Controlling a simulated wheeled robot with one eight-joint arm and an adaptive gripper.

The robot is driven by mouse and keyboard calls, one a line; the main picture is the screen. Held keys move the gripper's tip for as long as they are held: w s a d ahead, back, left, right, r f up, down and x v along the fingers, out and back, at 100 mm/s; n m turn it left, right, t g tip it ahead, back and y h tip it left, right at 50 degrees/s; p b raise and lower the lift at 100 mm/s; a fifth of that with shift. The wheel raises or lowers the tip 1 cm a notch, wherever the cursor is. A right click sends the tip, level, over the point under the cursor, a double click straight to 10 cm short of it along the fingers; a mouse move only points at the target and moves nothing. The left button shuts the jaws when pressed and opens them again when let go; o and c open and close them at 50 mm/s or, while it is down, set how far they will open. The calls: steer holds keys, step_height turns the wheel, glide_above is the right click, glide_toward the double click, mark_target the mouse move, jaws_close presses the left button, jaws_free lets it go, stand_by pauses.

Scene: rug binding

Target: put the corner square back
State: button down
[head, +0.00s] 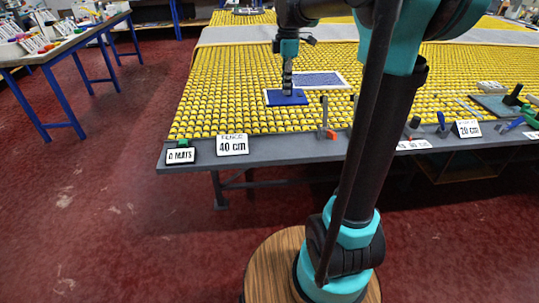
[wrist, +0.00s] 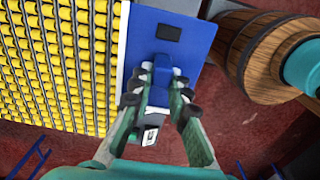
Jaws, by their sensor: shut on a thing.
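A flat blue plate with a raised blue grip block, which looks like the corner square (head: 275,99), is held below my gripper (head: 288,90) at the near part of the yellow roller table (head: 225,95). In the wrist view, the corner square (wrist: 195,38) fills the upper middle and has a small dark rectangle on it. My gripper (wrist: 160,95) is shut on its blue block there. I cannot tell whether the plate touches the rollers. A white-edged blue-grey panel (head: 320,79) lies just behind it.
A grey ledge (head: 280,151) runs along the near edge. It bears a 0 MATS sign (head: 180,156), a 40 cm sign (head: 232,145), an upright tool with red (head: 325,122) and a 20 cm sign (head: 468,128). A side table (head: 65,46) stands left. Rollers left of the plate are clear.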

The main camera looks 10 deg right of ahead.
steer(key=shift+s+a+f, duration=0.15)
steer(key=shift+s+a, duration=0.05)
steer(key=shift+s, duration=0.1)
step_height(320, 180, down, 20)
steer(key=shift+r, duration=0.15)
stand_by(0.4)
steer(key=c, duration=1.5)
jaws_free()
steer(key=shift+o, duration=0.2)
step_height(320, 180, up, 12)
steer(key=s+d+f+m+t, duration=0.2)
steer(key=s+f+m, duration=0.5)
steer(key=s+m, duration=0.2)
steer(key=s+d+f+m+t, duration=0.1)
steer(key=s+f+m+t, duration=0.1)
steer(key=s+f+m, duration=0.5)
steer(key=s+m, duration=0.2)
steer(key=s, duration=0.4)
steer(key=shift+d+f, duration=0.35)
steer(key=shift+d, duration=0.05)
